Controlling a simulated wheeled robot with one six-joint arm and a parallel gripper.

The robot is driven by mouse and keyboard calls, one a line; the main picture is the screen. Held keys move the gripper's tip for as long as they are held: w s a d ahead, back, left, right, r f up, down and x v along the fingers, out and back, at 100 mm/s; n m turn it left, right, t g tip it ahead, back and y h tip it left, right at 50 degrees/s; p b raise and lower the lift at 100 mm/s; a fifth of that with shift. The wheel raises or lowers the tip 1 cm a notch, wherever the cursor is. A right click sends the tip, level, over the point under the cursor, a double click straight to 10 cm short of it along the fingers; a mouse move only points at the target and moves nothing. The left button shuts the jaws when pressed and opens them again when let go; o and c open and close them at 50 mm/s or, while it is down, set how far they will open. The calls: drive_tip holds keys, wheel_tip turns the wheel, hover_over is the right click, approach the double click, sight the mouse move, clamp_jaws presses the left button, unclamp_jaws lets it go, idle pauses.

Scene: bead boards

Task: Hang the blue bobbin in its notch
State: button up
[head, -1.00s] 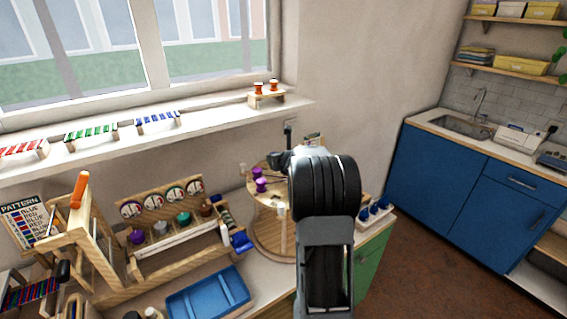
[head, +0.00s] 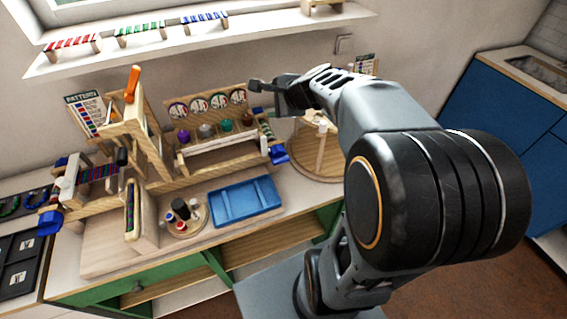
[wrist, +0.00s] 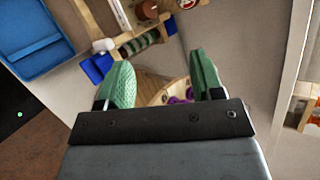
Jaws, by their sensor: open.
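I cannot make out a blue bobbin for certain in the current views. A wooden rack (head: 228,156) holds a purple bobbin (head: 183,136), a grey one (head: 205,131), a green one (head: 226,125) and a brown one (head: 247,119), below round discs. My gripper (head: 260,98) is open and empty, above the rack's right end in the head view. In the wrist view its green fingers (wrist: 160,86) are spread apart. Beyond them, purple bobbins (wrist: 180,99) show on a round wooden stand. My arm hides part of that stand in the head view.
A blue tray (head: 232,203) lies on the bench in front of the rack. A small round tray (head: 186,222) with several small items stands left of it. Blue pieces (head: 278,155) are at the rack's right end. A wooden frame with an orange handle (head: 133,84) rises at left.

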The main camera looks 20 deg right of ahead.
drive_tip(key=s+a+f+n+g+h, duration=0.1)
drive_tip(key=s+a+f+n+g, duration=0.1)
drive_tip(key=s+n, duration=0.6)
drive_tip(key=s+a+f+n+g+h, duration=0.2)
drive_tip(key=s+a+f+n+g, duration=0.1)
drive_tip(key=s+n, duration=0.6)
drive_tip(key=shift+s+a+n+g, duration=0.25)
drive_tip(key=shift+a+n+g, duration=0.2)
drive_tip(key=shift+n, duration=0.65)
